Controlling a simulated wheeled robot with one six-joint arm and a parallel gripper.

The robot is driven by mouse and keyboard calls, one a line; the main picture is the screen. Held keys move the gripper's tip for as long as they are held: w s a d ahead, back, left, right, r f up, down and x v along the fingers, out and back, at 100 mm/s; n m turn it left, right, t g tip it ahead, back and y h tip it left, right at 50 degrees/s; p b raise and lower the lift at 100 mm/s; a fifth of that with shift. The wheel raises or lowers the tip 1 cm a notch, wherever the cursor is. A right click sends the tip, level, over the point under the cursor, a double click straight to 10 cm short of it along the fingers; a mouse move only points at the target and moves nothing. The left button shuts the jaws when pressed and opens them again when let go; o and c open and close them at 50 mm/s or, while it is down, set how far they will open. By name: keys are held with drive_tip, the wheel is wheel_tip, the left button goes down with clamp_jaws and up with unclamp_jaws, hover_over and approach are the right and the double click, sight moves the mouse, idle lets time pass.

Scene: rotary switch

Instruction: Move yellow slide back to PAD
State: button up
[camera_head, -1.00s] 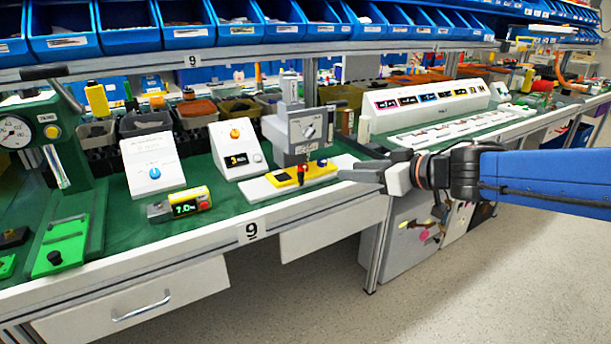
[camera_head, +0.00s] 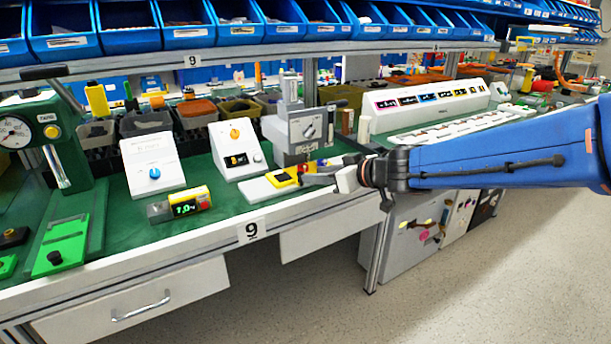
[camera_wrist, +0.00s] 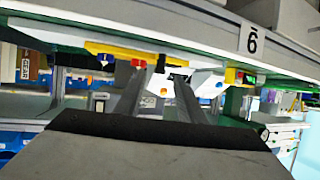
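The yellow slide (camera_head: 283,179) lies on the white base plate (camera_head: 258,191) of the grey test device (camera_head: 297,130) at the bench's front edge. My gripper (camera_head: 312,177) reaches in from the right, its fingertips at the slide's right part and partly covering it. A small red knob (camera_head: 312,166) shows by the fingertips. In the wrist view the yellow slide (camera_wrist: 115,53) spans above the fingers (camera_wrist: 160,82), which stand apart with a gap between them. The red knob (camera_wrist: 137,62) is close to the left fingertip there. I cannot tell whether a finger touches it. I see no PAD label.
A white box with an orange knob (camera_head: 238,148) and another with a blue knob (camera_head: 150,163) stand to the left. A yellow-grey meter (camera_head: 180,204) lies near the front edge. Blue bins (camera_head: 190,30) hang above. The floor in front is clear.

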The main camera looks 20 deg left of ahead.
drive_tip(key=shift+x, duration=2.7)
clamp_jaws()
